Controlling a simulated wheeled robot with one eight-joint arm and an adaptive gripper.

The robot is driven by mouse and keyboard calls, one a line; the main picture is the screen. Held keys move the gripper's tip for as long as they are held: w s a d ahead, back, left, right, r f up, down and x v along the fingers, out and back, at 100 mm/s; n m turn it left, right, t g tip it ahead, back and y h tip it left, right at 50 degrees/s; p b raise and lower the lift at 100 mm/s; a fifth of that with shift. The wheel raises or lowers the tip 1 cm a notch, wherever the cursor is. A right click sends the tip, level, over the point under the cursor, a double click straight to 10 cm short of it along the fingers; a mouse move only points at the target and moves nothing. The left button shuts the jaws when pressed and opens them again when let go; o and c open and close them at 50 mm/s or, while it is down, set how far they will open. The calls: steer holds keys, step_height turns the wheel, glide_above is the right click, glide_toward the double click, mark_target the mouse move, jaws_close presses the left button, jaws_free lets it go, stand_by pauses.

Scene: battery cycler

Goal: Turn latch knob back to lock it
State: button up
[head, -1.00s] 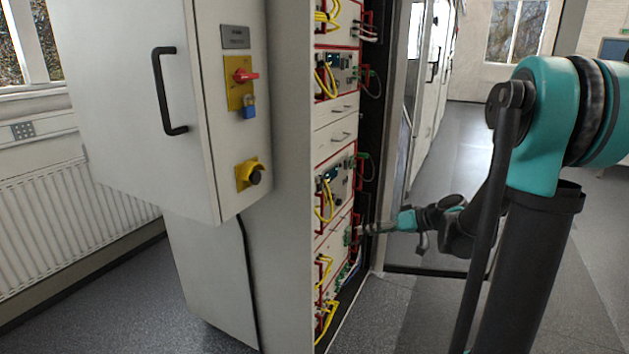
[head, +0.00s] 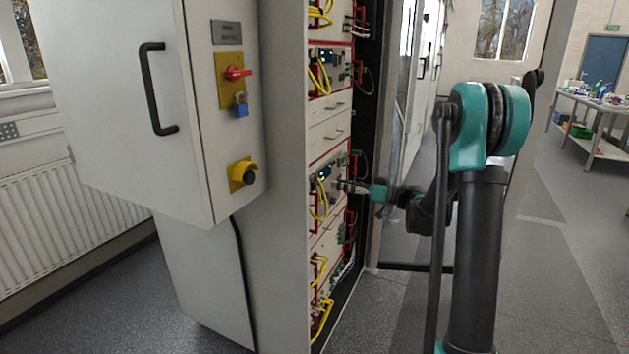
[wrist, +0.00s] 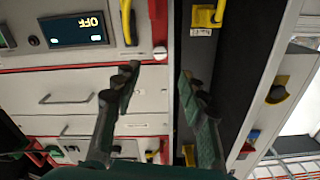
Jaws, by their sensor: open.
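My gripper (head: 352,187) is at the open front of the rack, level with a red-framed module with a small screen (head: 325,172). In the wrist view my gripper (wrist: 158,78) is open, with nothing between its fingers. Beyond the gap between the fingertips is a small pale round knob (wrist: 160,53) at the edge of the red-framed panel. I cannot tell whether this is the latch knob, or how it is turned. The panel's display (wrist: 74,30) reads OFF, upside down in this view. In the head view the gripper's fingertips are too small to judge contact.
Yellow cables (head: 318,200) loop from the modules near my gripper. Open floor (head: 400,300) lies right of the rack.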

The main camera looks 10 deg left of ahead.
mark_target(313, 179)
steer(key=x, duration=1)
steer(key=shift+a, duration=0.25)
steer(key=shift+c, duration=0.3)
jaws_close()
